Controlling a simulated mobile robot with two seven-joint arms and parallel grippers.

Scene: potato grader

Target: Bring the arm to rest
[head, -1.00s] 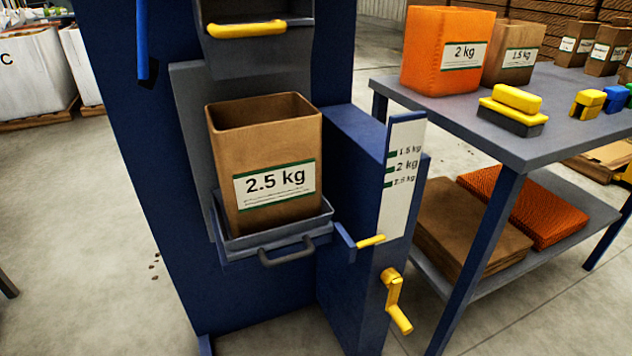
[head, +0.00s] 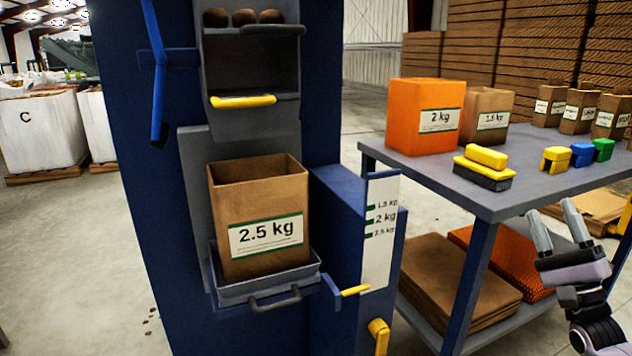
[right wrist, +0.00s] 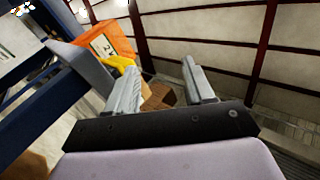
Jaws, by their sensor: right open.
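My right gripper (head: 556,230) is at the lower right of the head view, in front of the grey side table. Its two fingers point up and stand apart, with nothing between them. In the right wrist view the open fingers (right wrist: 158,88) also show empty. My left gripper is in neither view. A brown 2.5 kg bag (head: 262,200) stands upright and open on the grey tray (head: 268,290) of the blue grader (head: 345,60). No gripper touches it.
The side table (head: 420,165) holds an orange 2 kg bag (head: 408,120), a brown 1.5 kg bag (head: 483,110), a yellow-and-black block (head: 484,165) and small coloured clips (head: 581,154). Its lower shelf holds flat brown bags (head: 455,290). Several potatoes (head: 243,17) sit at the grader's top.

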